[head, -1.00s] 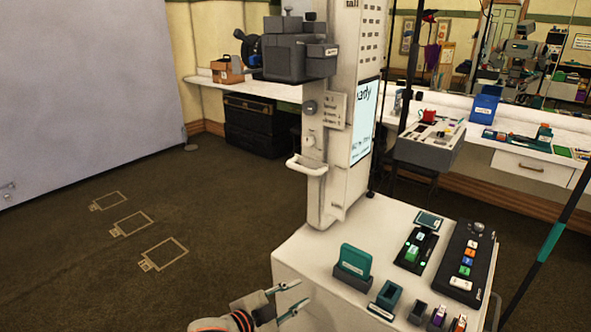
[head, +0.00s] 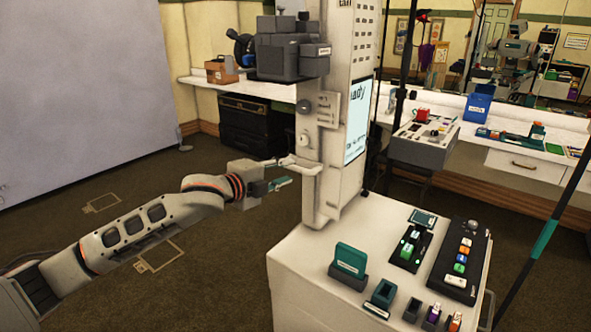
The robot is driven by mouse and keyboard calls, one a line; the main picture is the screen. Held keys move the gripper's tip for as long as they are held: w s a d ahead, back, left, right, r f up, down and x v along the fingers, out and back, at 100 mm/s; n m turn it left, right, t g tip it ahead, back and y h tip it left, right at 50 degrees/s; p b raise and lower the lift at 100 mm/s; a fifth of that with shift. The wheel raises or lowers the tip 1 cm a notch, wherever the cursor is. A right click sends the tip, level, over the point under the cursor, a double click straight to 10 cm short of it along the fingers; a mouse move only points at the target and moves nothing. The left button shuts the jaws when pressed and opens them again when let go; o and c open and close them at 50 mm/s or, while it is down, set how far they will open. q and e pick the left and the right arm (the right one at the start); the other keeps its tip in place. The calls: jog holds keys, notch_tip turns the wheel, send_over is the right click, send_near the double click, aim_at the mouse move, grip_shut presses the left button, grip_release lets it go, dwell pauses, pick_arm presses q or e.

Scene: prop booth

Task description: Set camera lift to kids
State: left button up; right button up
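The camera lift is a white column (head: 345,100) on a white cabinet, with "tall" printed near its top. A dark grey camera box (head: 285,55) sits high on its left side. Below are a round knob (head: 303,137), a small text plate (head: 328,108) and a pale handle (head: 305,167). My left gripper (head: 280,174) is just left of the handle, its teal-tipped lower finger below the bar. The fingers look apart; the upper one is partly hard to make out. Contact with the handle cannot be told. My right gripper is out of view.
The cabinet top (head: 310,240) carries a teal card in a holder (head: 347,260), a green-lit switch (head: 408,248), a button panel (head: 459,258) and small holders in front. A screen (head: 357,120) is on the column. A dark pole stands at right. The carpet at left is open.

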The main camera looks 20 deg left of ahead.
aim_at(294, 169)
pick_arm(q)
jog(key=shift+x, duration=2.7)
grip_shut()
